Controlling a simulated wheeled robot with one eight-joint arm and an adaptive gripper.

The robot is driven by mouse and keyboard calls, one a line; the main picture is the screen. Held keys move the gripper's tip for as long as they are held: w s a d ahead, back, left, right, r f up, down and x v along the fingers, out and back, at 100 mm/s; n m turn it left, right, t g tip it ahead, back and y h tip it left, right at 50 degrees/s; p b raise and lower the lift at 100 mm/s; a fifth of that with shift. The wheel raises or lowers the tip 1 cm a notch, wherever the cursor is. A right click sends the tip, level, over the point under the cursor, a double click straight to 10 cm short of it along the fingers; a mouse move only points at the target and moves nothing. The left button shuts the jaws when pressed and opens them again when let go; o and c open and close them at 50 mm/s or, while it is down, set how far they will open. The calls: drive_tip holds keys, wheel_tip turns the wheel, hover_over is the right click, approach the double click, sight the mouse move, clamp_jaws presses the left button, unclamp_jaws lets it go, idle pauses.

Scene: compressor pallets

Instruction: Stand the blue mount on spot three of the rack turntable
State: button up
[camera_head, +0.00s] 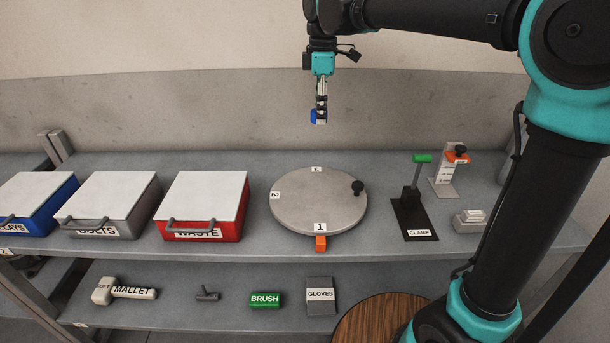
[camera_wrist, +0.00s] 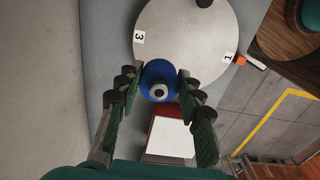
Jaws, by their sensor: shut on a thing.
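My gripper (camera_head: 321,114) is shut on the blue mount (camera_head: 314,117) and holds it in the air, above and behind the turntable. In the wrist view, the blue mount (camera_wrist: 150,72) sits between the two fingers (camera_wrist: 158,86), with a grey ring and dark centre facing the camera. The round grey turntable (camera_head: 320,205) stands on the shelf top. Its label 1 (camera_head: 320,227) is at the front, label 2 (camera_head: 275,195) at the left and label 3 (camera_head: 316,169) at the back. In the wrist view, label 3 (camera_wrist: 139,37) is clear of the mount.
A black knob (camera_head: 358,187) stands at the turntable's right edge, and an orange block (camera_head: 320,243) is at its front. The red waste bin (camera_head: 203,228) is to the left. The clamp (camera_head: 410,205) stands to the right. The turntable top is otherwise bare.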

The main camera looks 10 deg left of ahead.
sight(318, 180)
wheel_tip(318, 180, down, 19)
drive_tip(key=shift+f, duration=0.15)
idle(0.4)
drive_tip(key=shift+f, duration=0.1)
drive_tip(key=o, duration=1.1)
drive_tip(key=shift+o, duration=0.2)
wheel_tip(318, 180, up, 12)
